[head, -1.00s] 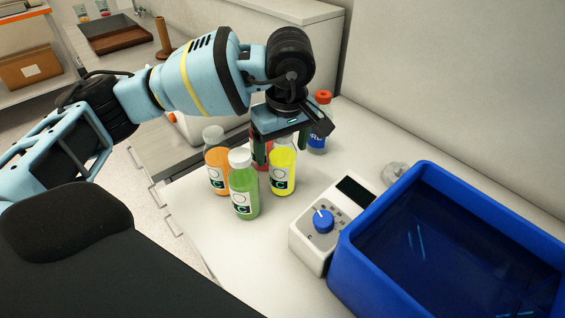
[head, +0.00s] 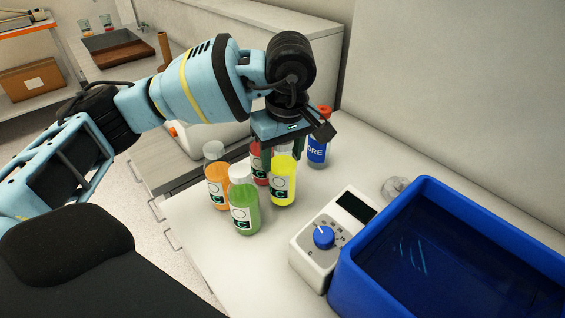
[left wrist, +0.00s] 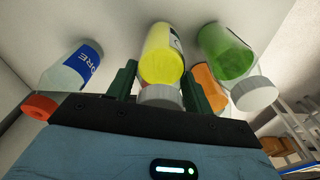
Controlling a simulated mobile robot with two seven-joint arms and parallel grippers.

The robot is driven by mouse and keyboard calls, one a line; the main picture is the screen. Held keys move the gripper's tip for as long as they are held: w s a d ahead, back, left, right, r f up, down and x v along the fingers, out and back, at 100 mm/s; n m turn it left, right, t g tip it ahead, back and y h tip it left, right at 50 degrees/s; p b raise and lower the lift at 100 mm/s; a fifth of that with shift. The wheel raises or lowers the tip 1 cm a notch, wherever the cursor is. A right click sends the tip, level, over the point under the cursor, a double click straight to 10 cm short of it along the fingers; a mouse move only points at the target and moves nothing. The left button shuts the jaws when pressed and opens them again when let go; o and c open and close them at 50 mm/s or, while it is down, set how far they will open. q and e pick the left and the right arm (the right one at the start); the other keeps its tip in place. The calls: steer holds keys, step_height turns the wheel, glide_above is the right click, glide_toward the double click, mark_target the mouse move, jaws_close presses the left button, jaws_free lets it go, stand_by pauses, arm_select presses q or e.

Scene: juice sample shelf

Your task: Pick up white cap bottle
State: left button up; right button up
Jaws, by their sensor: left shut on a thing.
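A yellow bottle with a whitish cap (head: 283,180) stands upright between the fingers of my left gripper (head: 283,153), which is shut on it near the top. In the left wrist view the yellow bottle (left wrist: 162,55) and its pale cap sit between the two dark green fingers (left wrist: 160,90). I cannot tell whether its base is clear of the counter. A green bottle with a white cap (head: 244,210) and an orange bottle with a pale cap (head: 217,185) stand to its left. My right gripper is not in view.
A red bottle (head: 260,170) stands close behind, partly hidden by the gripper. A blue-labelled bottle with a red cap (head: 317,148) is at the back right. A white device with a blue knob (head: 315,260) and a blue tub (head: 345,275) are to the right.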

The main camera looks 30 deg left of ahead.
arm_select(q)
step_height(320, 180, up, 8)
steer(key=shift+r, duration=0.1)
stand_by(0.4)
